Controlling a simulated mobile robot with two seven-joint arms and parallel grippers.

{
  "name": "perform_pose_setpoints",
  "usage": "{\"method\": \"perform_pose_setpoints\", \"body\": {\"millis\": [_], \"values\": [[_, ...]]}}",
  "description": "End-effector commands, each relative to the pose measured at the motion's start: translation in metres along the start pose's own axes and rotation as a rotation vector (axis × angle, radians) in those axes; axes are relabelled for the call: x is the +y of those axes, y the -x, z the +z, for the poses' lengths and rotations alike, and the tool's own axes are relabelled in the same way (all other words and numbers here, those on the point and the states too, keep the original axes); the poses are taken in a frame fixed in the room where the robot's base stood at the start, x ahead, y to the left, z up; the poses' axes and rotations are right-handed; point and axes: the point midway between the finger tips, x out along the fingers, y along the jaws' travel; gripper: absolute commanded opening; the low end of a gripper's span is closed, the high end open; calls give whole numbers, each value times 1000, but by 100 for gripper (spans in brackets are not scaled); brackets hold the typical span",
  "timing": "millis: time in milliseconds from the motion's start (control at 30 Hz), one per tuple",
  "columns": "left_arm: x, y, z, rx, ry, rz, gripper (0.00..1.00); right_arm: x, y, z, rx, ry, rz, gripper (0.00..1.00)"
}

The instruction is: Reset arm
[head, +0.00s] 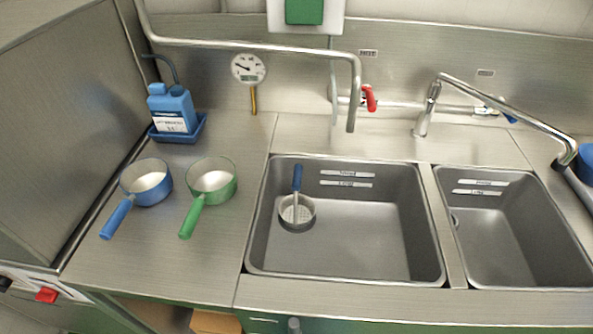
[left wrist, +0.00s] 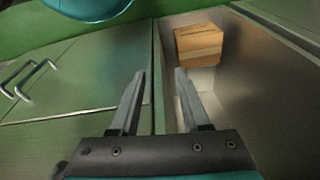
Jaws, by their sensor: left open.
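My left gripper (left wrist: 160,73) shows in the left wrist view, open, with nothing between its two fingers. It is in front of a green cabinet front (left wrist: 85,80) and an open lower shelf space (left wrist: 235,110). No gripper can be made out in the head view. My right gripper is in neither view.
A blue-handled pan (head: 118,217) and a green-handled pan (head: 192,218) stand on the left counter, near a blue bottle (head: 172,108) in a tray. A blue-handled strainer (head: 297,212) is in the left sink (head: 360,235). A cardboard box (left wrist: 199,43) sits in the shelf space.

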Motion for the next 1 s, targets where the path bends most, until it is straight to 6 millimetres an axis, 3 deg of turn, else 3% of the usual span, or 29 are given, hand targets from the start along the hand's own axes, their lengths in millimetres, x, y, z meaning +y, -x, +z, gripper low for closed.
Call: {"method": "perform_pose_setpoints", "body": {"millis": [33,200,500,733,1000], "values": [[1,-20,13,-16,-2,1,46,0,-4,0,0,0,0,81],[4,-70,55,-44,-8,5,46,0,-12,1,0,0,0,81],[7,-132,141,-95,-20,9,46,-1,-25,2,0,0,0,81],[7,-149,190,-118,-27,11,46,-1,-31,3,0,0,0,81],[6,-151,203,-123,-29,11,46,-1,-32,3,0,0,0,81]]}}
